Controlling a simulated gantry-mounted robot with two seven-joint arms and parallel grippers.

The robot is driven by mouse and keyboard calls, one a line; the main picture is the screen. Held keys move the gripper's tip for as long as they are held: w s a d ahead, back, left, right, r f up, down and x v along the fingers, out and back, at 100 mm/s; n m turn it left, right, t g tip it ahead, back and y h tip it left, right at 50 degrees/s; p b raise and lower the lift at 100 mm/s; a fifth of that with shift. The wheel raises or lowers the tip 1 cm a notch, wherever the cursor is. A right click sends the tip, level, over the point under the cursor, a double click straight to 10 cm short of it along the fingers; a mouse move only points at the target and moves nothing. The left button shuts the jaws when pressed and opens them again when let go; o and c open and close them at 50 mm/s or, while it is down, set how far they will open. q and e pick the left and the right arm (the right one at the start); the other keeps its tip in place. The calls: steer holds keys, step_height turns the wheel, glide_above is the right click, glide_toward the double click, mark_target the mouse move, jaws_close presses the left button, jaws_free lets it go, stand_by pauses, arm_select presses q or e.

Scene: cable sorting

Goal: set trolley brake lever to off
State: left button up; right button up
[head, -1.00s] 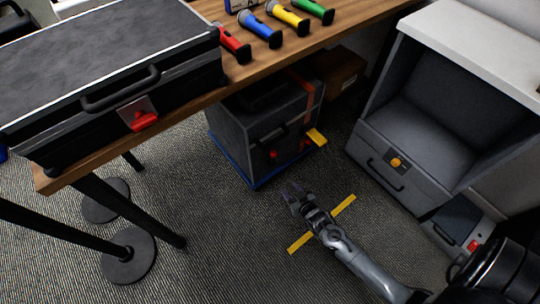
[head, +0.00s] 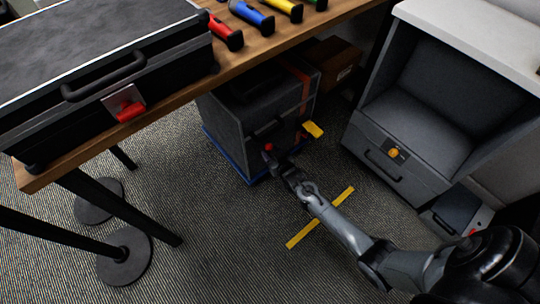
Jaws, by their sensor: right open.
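A dark case (head: 232,123) stands under the table on a low blue trolley base (head: 226,160). A yellow lever-like tab (head: 313,130) sticks out at its front right corner; I cannot tell for sure that this is the brake lever or how it is set. A small red part (head: 268,147) shows low on the case front. My right gripper (head: 277,160) is open at the lower front of the case, left of and below the yellow tab, and partly hides that front. Contact cannot be told. My left gripper is not in view.
The wooden table (head: 240,75) carries a large black case (head: 90,70) and several coloured torches, and overhangs the trolley. A grey cabinet (head: 400,175) with an orange knob stands right. A yellow floor strip (head: 320,218) lies on open carpet.

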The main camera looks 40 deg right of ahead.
steer(key=shift+w+d+f, duration=0.1)
steer(key=shift+w+f, duration=0.2)
steer(key=shift+w, duration=0.25)
jaws_close()
steer(key=shift+r, duration=0.1)
